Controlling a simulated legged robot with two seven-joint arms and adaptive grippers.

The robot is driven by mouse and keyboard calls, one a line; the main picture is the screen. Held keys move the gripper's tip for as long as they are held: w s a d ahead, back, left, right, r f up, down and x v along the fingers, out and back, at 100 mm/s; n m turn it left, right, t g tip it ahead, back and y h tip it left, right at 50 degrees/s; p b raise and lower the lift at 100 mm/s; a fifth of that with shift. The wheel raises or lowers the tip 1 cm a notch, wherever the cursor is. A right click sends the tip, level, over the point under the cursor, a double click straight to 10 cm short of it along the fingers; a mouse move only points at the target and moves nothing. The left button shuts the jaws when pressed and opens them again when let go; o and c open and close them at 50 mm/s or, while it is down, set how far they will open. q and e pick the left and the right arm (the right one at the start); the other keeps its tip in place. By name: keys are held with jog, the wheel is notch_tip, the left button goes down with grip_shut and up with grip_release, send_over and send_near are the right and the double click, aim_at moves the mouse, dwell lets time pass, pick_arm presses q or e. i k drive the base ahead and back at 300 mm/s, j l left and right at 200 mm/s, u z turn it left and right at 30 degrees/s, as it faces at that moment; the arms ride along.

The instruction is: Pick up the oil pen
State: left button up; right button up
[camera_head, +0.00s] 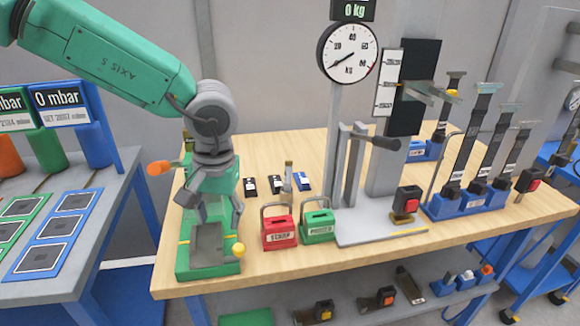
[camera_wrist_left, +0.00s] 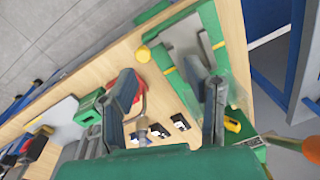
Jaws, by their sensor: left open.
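A slim upright pen-like piece with a tan top (camera_head: 288,174) stands on the wooden bench behind the red and green boxes; it may be the oil pen, but I cannot tell for sure. It seems to show in the left wrist view as a small piece (camera_wrist_left: 142,131) beside the left finger. My left gripper (camera_head: 210,212) is open and empty above the green fixture (camera_head: 185,262), left of that piece. In the left wrist view its fingers (camera_wrist_left: 162,72) are spread apart, with bench between them. My right gripper is not in view.
Small black and blue blocks (camera_head: 303,181) lie near the pen-like piece. A red box (camera_head: 279,232) and a green box (camera_head: 317,226) with handles stand in front. A dial scale (camera_head: 348,52) and a lever press rise to the right. An orange handle (camera_head: 160,168) sticks out at the left.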

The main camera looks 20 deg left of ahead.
aim_at(289, 163)
jog(key=i, duration=1)
